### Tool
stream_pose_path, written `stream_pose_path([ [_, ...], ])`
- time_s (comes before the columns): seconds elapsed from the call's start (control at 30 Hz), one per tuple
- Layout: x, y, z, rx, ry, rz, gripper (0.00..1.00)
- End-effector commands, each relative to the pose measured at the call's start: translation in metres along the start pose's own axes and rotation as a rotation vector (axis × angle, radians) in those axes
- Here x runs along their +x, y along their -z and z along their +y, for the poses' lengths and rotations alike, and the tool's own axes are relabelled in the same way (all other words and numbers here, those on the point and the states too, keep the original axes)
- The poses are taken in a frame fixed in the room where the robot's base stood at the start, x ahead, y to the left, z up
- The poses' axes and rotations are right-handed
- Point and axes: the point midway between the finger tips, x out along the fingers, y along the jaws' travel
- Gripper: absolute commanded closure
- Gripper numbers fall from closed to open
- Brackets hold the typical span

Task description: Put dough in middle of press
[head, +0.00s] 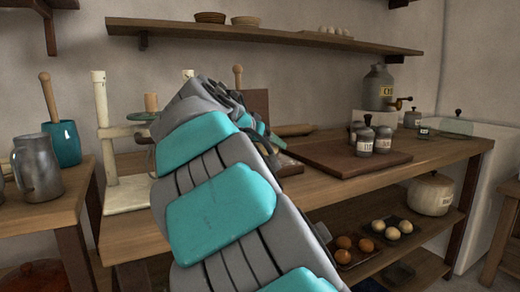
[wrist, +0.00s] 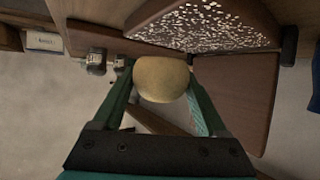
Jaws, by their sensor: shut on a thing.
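A round, pale yellow-tan dough ball (wrist: 160,80) sits between the two teal fingers of my gripper (wrist: 161,84) in the wrist view. The gripper is shut on it and holds it clear of the surfaces behind. In the head view my arm hides the dough and most of the gripper. What looks like the press (head: 102,115) stands left of my arm in the head view. It has pale upright posts, a cross bar, a small green disc (head: 143,116) and a pale base (head: 128,194). My arm covers its right part, so its middle is partly hidden.
A speckled, apparently flour-dusted board (wrist: 200,25) shows in the wrist view. A dark board (head: 345,156) with several small jars (head: 365,138) lies on the counter at right. A wall shelf (head: 270,36) runs above.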

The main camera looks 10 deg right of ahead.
Motion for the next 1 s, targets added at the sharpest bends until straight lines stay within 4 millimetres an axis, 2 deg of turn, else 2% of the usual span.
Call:
stream_pose_path([
  [0.2,0.026,0.009,-0.022,0.001,0.000,-0.001,0.56],
  [0.5,0.054,0.021,-0.048,0.000,0.002,0.002,0.56],
  [0.77,0.062,0.022,-0.054,0.001,0.000,0.002,0.56],
  [1.0,0.069,0.008,-0.054,-0.001,-0.003,0.000,0.56],
])
